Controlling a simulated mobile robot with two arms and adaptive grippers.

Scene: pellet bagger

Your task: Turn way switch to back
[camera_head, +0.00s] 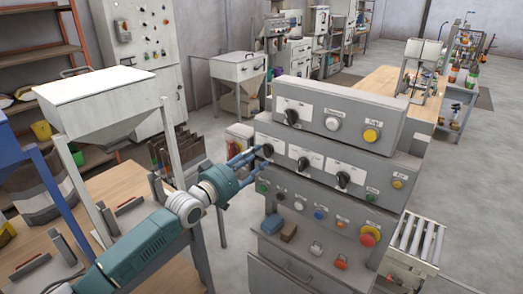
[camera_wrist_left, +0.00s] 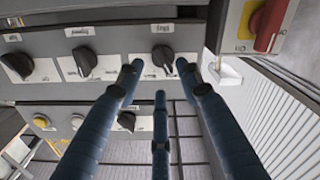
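The grey control console (camera_head: 310,172) carries black rotary switches on white plates; their labels are too small to read, so I cannot tell which is the way switch. My left gripper (camera_head: 250,158) reaches the left switch (camera_head: 267,150) of the middle row. In the left wrist view, which sees the panel upside down, my left gripper (camera_wrist_left: 160,72) is open. Its two upper blue fingers lie on either side of that switch (camera_wrist_left: 163,60), with a gap to the knob; the third finger is below. Contact is not visible. The neighbouring switches (camera_head: 303,163) and (camera_head: 344,179) stand free. My right gripper is not in view.
A red knob on a yellow plate (camera_wrist_left: 268,22) is close beside the fingers. Coloured buttons and a red mushroom button (camera_head: 370,235) sit on the lower panel. A roller conveyor (camera_head: 415,240) stands right; a white hopper (camera_head: 100,100) stands left of my arm.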

